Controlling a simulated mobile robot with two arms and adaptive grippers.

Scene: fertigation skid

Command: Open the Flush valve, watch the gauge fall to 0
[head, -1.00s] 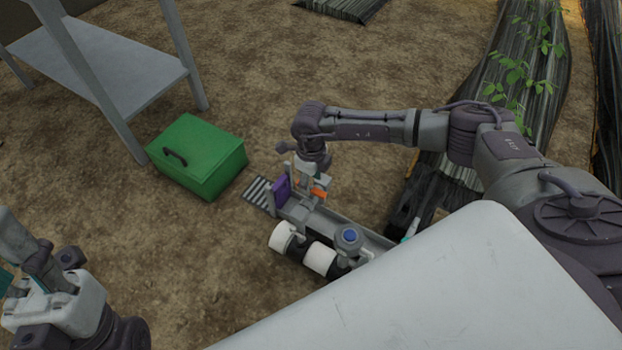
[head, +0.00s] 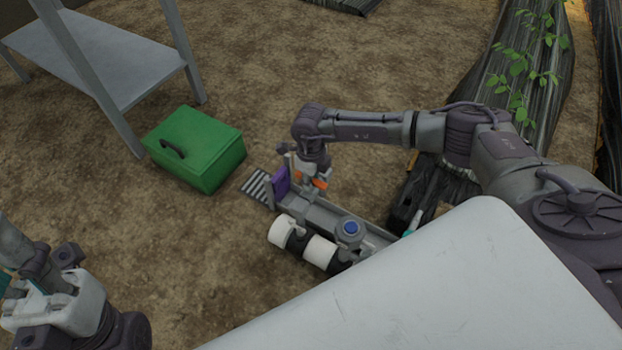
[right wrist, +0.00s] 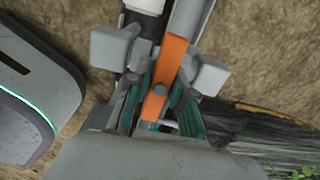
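The fertigation skid (head: 365,228) is a grey tray on the soil, with white cylinders (head: 320,252), a blue-capped part (head: 350,230) and a purple panel (head: 281,181). An orange handle (head: 321,183) shows beside my right gripper (head: 311,182). In the right wrist view the orange handle (right wrist: 172,65) runs between the teal-padded fingers of my right gripper (right wrist: 164,105). I cannot tell whether both pads press on it. My left gripper (head: 52,275) is far from the skid at the lower left; its fingers are unclear. I cannot make out a gauge face or valve label.
A green box (head: 210,150) with a dark handle stands left of the skid. A grey metal shelf (head: 110,65) is behind it. Black plastic-covered rows (head: 540,60) with plants lie at the right. Bare soil between left gripper and skid is clear.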

